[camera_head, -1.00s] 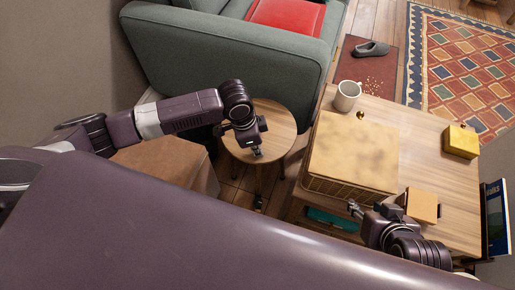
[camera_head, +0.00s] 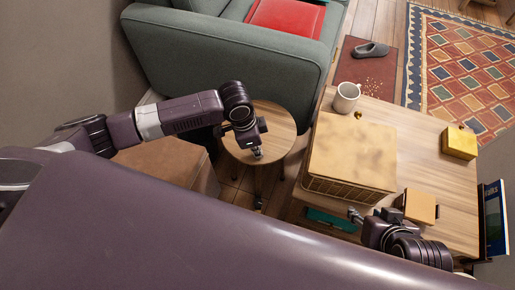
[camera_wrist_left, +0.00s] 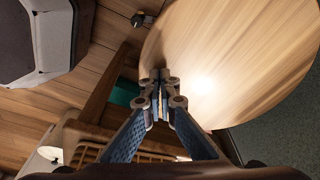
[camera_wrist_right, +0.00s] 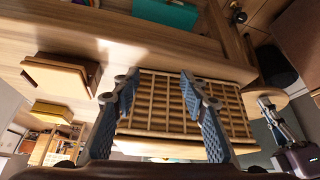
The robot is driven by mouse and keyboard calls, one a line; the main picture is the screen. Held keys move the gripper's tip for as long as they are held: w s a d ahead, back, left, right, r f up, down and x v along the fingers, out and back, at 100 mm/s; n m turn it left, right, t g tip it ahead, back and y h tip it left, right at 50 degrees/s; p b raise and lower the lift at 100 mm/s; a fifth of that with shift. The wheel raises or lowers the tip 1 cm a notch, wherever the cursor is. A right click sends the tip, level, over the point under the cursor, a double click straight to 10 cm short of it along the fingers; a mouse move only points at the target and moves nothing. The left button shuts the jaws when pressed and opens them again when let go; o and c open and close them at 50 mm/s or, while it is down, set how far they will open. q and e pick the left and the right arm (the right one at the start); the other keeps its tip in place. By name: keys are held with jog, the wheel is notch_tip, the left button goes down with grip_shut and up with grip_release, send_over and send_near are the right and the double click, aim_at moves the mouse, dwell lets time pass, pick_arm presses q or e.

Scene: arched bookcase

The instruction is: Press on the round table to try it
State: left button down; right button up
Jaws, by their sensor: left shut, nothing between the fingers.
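The small round wooden table (camera_head: 279,125) stands beside the green armchair's arm; its pale top also fills much of the left wrist view (camera_wrist_left: 225,60). My left gripper (camera_head: 258,154) points down over the near part of that top. Its fingertips, seen in the left wrist view (camera_wrist_left: 160,76), are shut together with nothing between them. They are at or very close to the tabletop; I cannot tell whether they touch. My right gripper (camera_head: 354,214) is away from the round table, by the near side of the wooden desk. Its fingers are apart and empty in the right wrist view (camera_wrist_right: 159,85).
The wooden desk (camera_head: 437,165) to the right holds a box with lattice sides (camera_head: 350,155), a white mug (camera_head: 347,97), a yellow box (camera_head: 459,143) and a tan block (camera_head: 420,207). The green armchair (camera_head: 230,60) stands behind the round table. A brown leather seat (camera_head: 165,160) is at left.

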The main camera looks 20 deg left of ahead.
pick_arm(q)
jog(key=shift+r+p, duration=0.95)
jog(key=shift+p, duration=0.05)
pick_arm(e)
jog(key=s+d+g, duration=0.2)
jog(key=s, duration=0.3)
pick_arm(q)
jog(key=shift+r+p, duration=0.9)
jog(key=shift+p, duration=0.2)
jog(key=shift+r+p, duration=0.4)
jog(key=shift+p, duration=0.1)
jog(key=shift+r+p, duration=0.65)
jog(key=shift+p, duration=0.2)
jog(key=shift+r+p, duration=0.3)
jog(key=shift+p, duration=0.1)
pick_arm(e)
notch_tip(320, 180, down, 20)
jog(key=s+g, duration=0.1)
jog(key=s, duration=0.1)
jog(key=shift+a+r+g+h, duration=0.2)
jog(key=shift+a+g+h, duration=0.1)
